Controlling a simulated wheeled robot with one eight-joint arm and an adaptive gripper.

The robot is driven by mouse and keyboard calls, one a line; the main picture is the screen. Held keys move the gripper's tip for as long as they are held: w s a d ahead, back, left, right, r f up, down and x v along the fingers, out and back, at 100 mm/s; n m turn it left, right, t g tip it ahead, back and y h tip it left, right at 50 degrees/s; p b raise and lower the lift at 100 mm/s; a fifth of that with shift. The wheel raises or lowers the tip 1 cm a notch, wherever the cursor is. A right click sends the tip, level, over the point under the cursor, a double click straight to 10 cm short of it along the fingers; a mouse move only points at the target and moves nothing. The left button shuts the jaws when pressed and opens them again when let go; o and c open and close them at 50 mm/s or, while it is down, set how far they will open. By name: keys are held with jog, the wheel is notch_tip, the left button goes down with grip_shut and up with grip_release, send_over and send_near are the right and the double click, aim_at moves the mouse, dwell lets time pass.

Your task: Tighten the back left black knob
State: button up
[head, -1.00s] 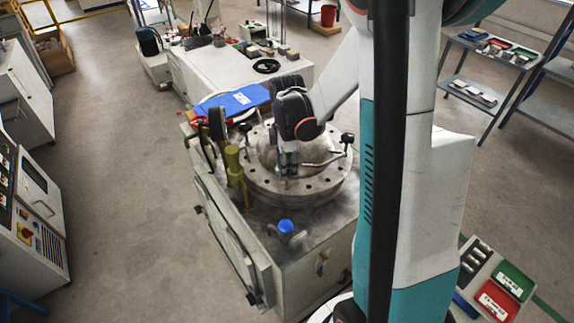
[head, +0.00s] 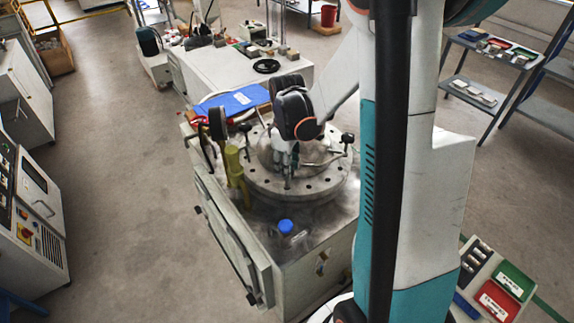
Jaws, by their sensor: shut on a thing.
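A round metal flange (head: 260,183) with holes around its rim sits on top of a grey test machine (head: 322,232). One black knob (head: 245,127) stands at the flange's back left, clear of my gripper. Another black knob (head: 347,138) stands at its right side, by a bent metal bar. My gripper (head: 287,174) points down over the front middle of the flange. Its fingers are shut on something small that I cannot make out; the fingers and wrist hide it.
A black round gauge (head: 217,124) and a yellow post (head: 234,165) rise close to the flange's left. A blue-capped item (head: 286,227) stands at the front. A blue folder (head: 233,101) lies behind. A white table (head: 215,70) stands farther back.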

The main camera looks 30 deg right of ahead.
jog(key=m, duration=0.5)
jog(key=shift+m, duration=0.3)
dwell(0.4)
jog(key=o, duration=1.1)
notch_tip(320, 180, up, 12)
dwell(0.3)
